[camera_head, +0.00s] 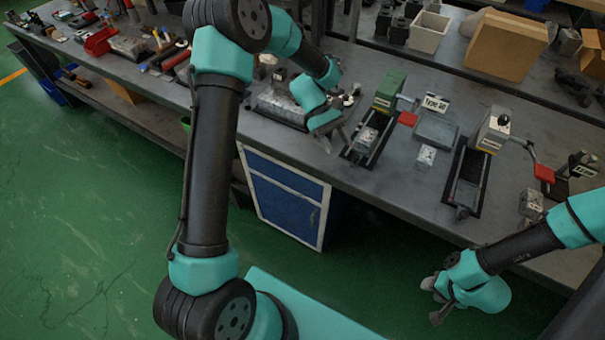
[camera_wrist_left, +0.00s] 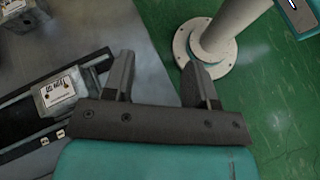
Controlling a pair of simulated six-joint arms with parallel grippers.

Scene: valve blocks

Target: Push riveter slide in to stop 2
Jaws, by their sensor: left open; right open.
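A riveter with a green body (camera_head: 389,91) and red-tipped lever stands on the bench. Its dark slide track (camera_head: 352,155) runs towards the front edge and carries a metal block (camera_head: 367,138) with a white label. That labelled block (camera_wrist_left: 60,92) also shows at left in the left wrist view, in its dark track (camera_wrist_left: 14,120). My left gripper (camera_head: 327,143) is open, just left of this track's front end, apart from the block. Its two fingers (camera_wrist_left: 158,85) have nothing between them. My right gripper (camera_head: 436,300) hangs off the front edge, low at right. Stop 2 cannot be made out.
A second riveter with a grey body (camera_head: 493,132) and empty-looking track (camera_head: 466,180) stands to the right. A loose labelled block (camera_head: 426,156) and a grey tray (camera_head: 437,129) lie between the two. A cardboard box (camera_head: 506,45) is behind. Floor lies beyond the bench edge.

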